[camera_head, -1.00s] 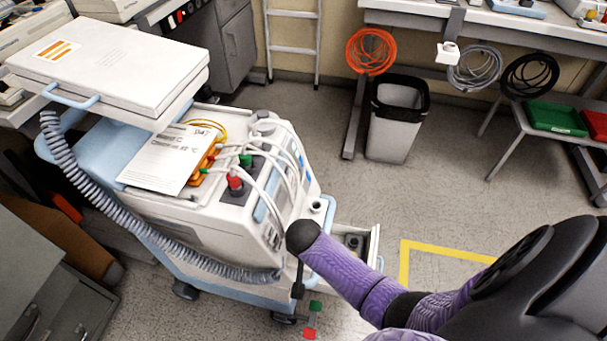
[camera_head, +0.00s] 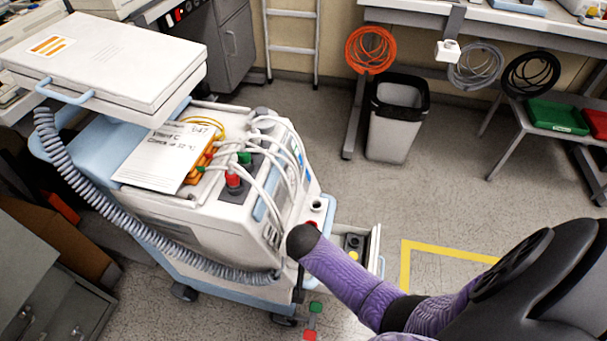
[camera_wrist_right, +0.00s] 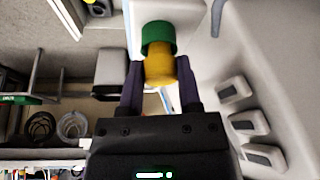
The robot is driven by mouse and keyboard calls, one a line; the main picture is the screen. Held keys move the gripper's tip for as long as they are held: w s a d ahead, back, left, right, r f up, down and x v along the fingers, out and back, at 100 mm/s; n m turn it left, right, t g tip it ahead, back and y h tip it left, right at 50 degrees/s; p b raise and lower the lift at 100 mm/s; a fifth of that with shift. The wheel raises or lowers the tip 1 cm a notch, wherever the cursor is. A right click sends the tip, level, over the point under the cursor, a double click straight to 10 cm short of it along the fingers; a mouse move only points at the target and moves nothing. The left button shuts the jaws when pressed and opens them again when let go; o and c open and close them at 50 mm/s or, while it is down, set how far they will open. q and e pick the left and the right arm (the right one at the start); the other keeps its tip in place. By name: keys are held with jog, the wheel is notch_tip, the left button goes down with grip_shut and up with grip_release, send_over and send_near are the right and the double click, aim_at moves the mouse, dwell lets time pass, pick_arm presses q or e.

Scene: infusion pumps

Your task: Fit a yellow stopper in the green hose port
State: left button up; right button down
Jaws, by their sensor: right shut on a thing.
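In the right wrist view, my right gripper (camera_wrist_right: 160,85) is shut on a yellow stopper (camera_wrist_right: 160,69), held between its dark purple fingers. A green ring-shaped part (camera_wrist_right: 158,38) sits directly at the stopper's far end. I cannot tell whether the two are joined or only lined up. In the head view my right arm reaches in from the lower right to the front of the pump cart, and its dark end hides the stopper. My left gripper is not in view.
The pump cart (camera_head: 190,215) carries white hoses, a red connector (camera_head: 234,182) and a green connector (camera_head: 245,158). An open drawer (camera_head: 373,245) holds a yellow piece (camera_head: 354,256). A bin (camera_head: 396,125) stands behind. The floor to the right is mostly clear.

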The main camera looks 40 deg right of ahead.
jog(key=shift+f, duration=0.45)
jog(key=shift+s+f+b, duration=0.15)
jog(key=shift+s+b, duration=0.1)
jog(key=shift+b, duration=0.1)
